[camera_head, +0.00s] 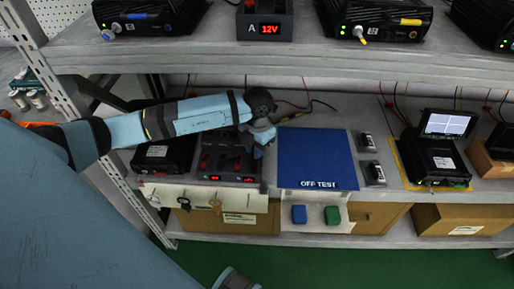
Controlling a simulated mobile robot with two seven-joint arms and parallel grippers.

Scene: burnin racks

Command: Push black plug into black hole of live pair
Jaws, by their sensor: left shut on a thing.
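My left gripper (260,148) reaches in from the left and is shut over the right part of a black power unit (230,165) on the lower shelf. The plug between its fingers is too small and hidden to make out. The unit has red and black sockets and two small red displays along its front. The gripper and wrist cover part of the sockets, so I cannot tell which pair is live or whether the plug touches a hole.
A blue mat marked OFF TEST (318,157) lies right of the unit. A black device (165,154) stands to its left; another with a screen (436,160) stands far right. The upper shelf (300,58) overhangs, carrying a 12V unit (265,22). Thin cables run behind.

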